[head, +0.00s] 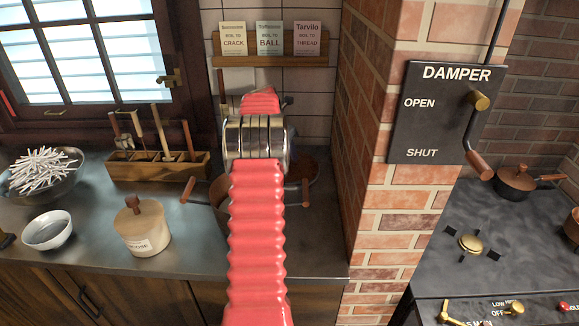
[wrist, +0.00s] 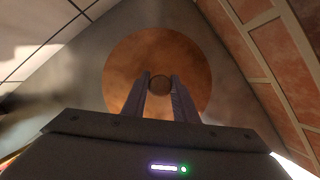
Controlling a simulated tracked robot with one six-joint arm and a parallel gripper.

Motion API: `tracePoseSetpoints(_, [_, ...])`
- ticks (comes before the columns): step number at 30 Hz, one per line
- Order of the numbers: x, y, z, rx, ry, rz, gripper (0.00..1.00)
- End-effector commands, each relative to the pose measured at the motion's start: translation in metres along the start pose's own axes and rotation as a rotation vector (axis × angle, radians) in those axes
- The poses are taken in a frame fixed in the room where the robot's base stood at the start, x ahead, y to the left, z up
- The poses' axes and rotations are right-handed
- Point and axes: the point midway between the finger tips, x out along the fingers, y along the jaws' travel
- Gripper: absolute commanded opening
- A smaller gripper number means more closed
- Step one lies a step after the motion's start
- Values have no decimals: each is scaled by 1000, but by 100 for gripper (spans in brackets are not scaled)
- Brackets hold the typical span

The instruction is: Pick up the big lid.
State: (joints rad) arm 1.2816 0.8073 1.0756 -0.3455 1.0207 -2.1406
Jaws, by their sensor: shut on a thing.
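The big lid (wrist: 190,55) is a round copper-brown disc with a small round knob at its middle, seen in the wrist view. My gripper (wrist: 159,86) is shut on the knob, with one dark finger on each side of it. In the head view my red ribbed arm hides my gripper and most of what lies behind it.
A copper pot (head: 219,192) with wooden handles stands partly behind my arm. The brick pillar (head: 375,150) rises close on the right. A lidded jar (head: 143,228), a white bowl (head: 47,230) and a wooden tool rack (head: 158,168) stand on the counter at left.

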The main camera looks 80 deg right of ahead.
Motion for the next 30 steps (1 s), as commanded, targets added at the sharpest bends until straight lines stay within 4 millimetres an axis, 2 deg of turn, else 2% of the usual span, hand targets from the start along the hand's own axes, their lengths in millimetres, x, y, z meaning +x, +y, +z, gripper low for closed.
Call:
tracePoseSetpoints(3, [0,0,0,0,0,0,0])
tracePoseSetpoints(20, [-3,0,1,0,-2,2,0])
tracePoseSetpoints(26, [-20,1,9,1,-3,3,0])
tracePoseSetpoints(30, [-41,1,18,2,-3,4,0])
